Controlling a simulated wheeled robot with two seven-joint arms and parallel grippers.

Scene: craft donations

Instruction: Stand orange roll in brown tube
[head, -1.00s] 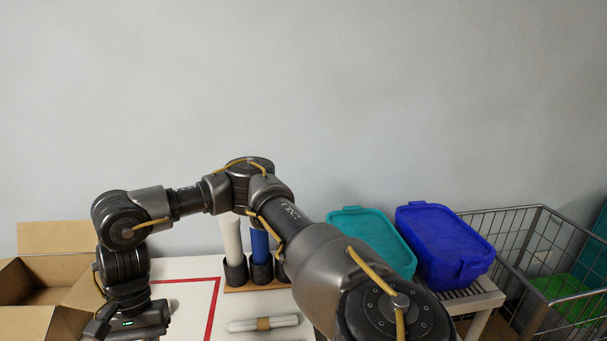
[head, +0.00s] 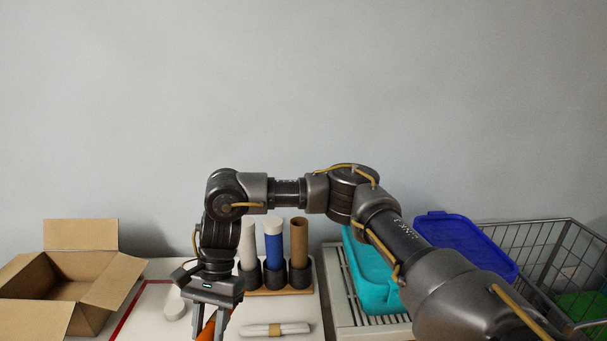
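The brown tube (head: 298,243) stands upright at the right end of a row of tubes, its open top facing up. My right gripper (head: 208,330), on the arm coming in from the right, points down at the bottom edge of the head view, left of and in front of the tubes. Part of the orange roll (head: 207,328) shows tilted between its fingers. The fingertips and the roll's lower part are cut off, so I cannot tell whether the fingers grip it. My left gripper is not in view.
A white tube (head: 248,243) and a blue tube (head: 273,248) stand beside the brown one on a wooden base (head: 292,291). A banded white bundle (head: 270,329) lies in front. An open cardboard box (head: 100,290) is left; a teal bin (head: 370,285), blue bin (head: 462,241) and wire basket (head: 545,245) are right.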

